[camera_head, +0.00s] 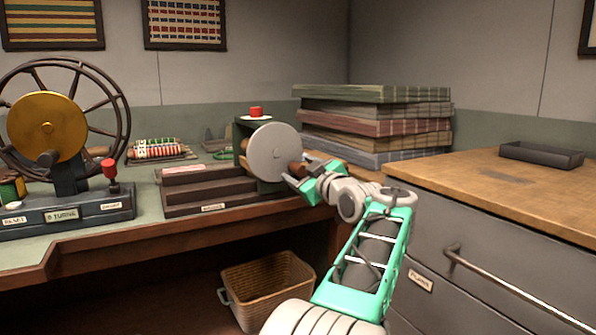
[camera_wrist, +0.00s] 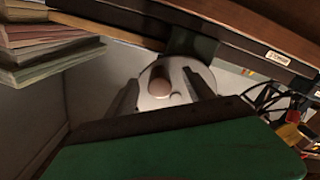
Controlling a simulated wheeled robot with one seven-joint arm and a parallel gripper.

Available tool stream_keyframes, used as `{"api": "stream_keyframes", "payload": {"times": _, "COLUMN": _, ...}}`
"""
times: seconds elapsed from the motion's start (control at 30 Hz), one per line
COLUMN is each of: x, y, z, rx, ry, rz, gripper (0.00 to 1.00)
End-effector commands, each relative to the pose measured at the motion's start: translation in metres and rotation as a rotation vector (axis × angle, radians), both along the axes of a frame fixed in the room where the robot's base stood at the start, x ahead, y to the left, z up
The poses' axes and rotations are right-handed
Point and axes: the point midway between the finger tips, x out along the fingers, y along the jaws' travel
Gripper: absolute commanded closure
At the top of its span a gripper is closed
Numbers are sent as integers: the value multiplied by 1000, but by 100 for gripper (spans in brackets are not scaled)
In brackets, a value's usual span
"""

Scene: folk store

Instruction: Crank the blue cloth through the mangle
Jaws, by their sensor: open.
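The mangle (camera_head: 245,145) stands on the green-topped bench, with a dark green frame and a red knob on top. Its round pale grey crank disc (camera_head: 268,150) faces me, with a brown handle (camera_head: 296,170) low on its right side. My gripper (camera_head: 299,177) is open at the handle. In the wrist view the disc (camera_wrist: 180,77) and the handle's round end (camera_wrist: 160,88) show between the two spread fingers. I cannot tell whether they touch the handle. No blue cloth shows clearly in the mangle; its rollers are mostly hidden behind the disc.
Stepped wooden blocks (camera_head: 210,188) sit left of the disc. A large spoked wheel device (camera_head: 48,127) stands far left. Folded cloths (camera_head: 375,125) are stacked behind my gripper. A wicker basket (camera_head: 268,285) is below the bench. A wooden-topped cabinet (camera_head: 480,190) borders my arm on the right.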

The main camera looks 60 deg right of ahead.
Motion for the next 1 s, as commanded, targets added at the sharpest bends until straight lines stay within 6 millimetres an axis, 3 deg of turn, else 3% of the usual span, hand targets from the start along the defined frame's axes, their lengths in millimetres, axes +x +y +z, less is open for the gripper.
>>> {"api": "stream_keyframes", "payload": {"times": 0.73, "x": -61, "y": 35, "z": 0, "rx": 1, "ry": -1, "rz": -2, "gripper": 38}}
{"api": "stream_keyframes", "payload": {"times": 1.0, "x": -68, "y": 41, "z": 0, "rx": 0, "ry": 0, "rz": 0, "gripper": 38}}
